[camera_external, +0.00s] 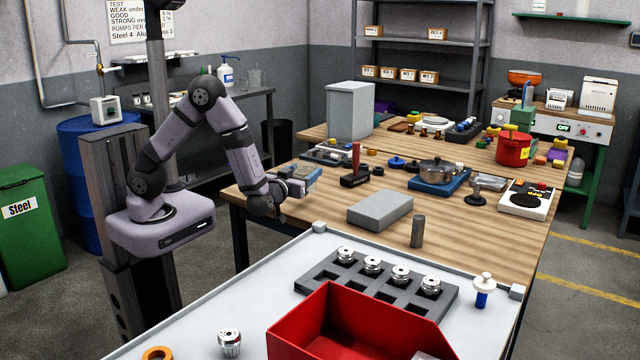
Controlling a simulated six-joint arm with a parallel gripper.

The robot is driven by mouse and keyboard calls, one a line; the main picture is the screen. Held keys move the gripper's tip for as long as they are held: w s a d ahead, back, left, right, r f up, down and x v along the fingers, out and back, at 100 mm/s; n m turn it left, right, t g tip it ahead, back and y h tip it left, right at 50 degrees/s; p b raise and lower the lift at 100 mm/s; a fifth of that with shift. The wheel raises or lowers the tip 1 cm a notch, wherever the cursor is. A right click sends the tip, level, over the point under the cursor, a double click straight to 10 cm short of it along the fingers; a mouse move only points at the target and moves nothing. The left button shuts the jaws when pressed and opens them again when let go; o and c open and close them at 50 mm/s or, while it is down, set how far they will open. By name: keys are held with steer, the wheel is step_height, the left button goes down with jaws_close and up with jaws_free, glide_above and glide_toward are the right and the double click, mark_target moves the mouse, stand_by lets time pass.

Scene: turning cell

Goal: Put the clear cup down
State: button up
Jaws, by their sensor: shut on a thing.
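My gripper (291,188) is over the left edge of the wooden table (410,240). It is shut on a small, pale bluish thing (302,172), which seems to be the clear cup. The wrist and fingers hide part of it, and its outline is hard to make out. I cannot tell whether its underside touches the table top or hangs just above it.
A grey block (380,208), a red-handled tool on a dark base (355,172) and a dark cylinder (417,231) stand to the right. A tray of small parts (335,152) lies behind. A red bin (350,325) and grey rack (380,283) are in front.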

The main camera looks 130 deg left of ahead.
steer(key=shift+f, duration=2.05)
steer(key=shift+f, duration=0.2)
steer(key=o, duration=1)
steer(key=shift+o, duration=0.2)
steer(key=shift+r, duration=0.1)
steer(key=shift+r, duration=0.2)
steer(key=w+d+b, duration=0.2)
steer(key=d, duration=0.9)
steer(key=shift+w+d, duration=0.15)
steer(key=shift+d, duration=0.25)
steer(key=shift+f, duration=0.1)
